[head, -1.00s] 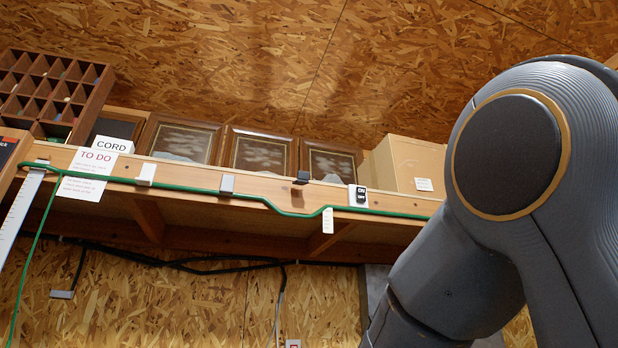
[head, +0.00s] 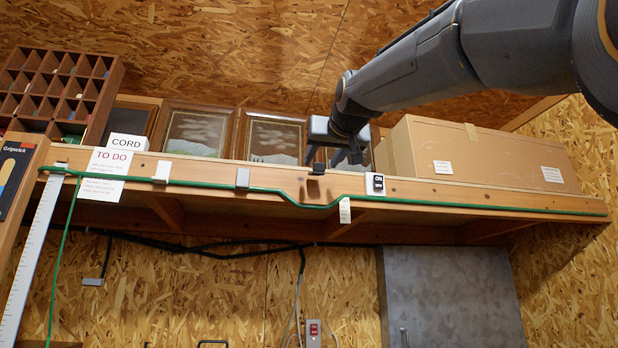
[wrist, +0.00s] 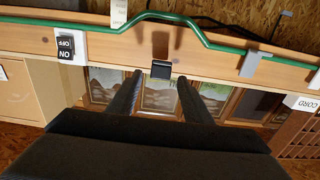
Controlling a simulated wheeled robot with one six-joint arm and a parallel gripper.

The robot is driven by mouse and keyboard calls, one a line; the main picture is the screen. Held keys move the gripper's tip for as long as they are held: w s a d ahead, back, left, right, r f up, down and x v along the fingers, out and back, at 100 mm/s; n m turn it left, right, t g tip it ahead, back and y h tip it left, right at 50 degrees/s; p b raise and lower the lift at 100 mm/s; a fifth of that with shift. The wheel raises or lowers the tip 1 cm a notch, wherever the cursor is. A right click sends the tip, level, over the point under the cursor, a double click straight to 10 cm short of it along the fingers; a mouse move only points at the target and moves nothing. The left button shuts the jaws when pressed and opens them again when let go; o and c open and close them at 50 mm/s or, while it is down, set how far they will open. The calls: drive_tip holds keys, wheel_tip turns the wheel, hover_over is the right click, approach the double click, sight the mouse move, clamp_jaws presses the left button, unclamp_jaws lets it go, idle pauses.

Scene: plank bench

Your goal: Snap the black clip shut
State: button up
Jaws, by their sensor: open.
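The black clip (head: 318,168) is on the top part of the wooden shelf's front edge, its dark flap sticking out with a shadow below. In the wrist view the clip (wrist: 161,69) lies between and just beyond my fingertips. The green cord (head: 440,205) runs along the shelf front and dips below the black clip, outside it. My gripper (head: 325,160) is open and empty, reaching down close to the clip with a finger to either side. It also shows in the wrist view (wrist: 159,79). I cannot tell whether a finger touches the clip.
A white clip (head: 162,171) and a grey clip (head: 242,178) sit over the cord to the left. An ON/OFF switch plate (head: 375,184) is close on the right; a white tag (head: 344,210) hangs below. Framed pictures (head: 198,133) and a cardboard box (head: 485,155) stand behind.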

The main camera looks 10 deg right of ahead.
sight(316, 171)
drive_tip(key=w+p, duration=0.3)
drive_tip(key=w, duration=0.4)
drive_tip(key=shift+w+f+p, duration=0.1)
drive_tip(key=shift+w+p, duration=0.1)
drive_tip(key=shift+p, duration=0.15)
drive_tip(key=shift+c, duration=0.4)
drive_tip(key=c, duration=1)
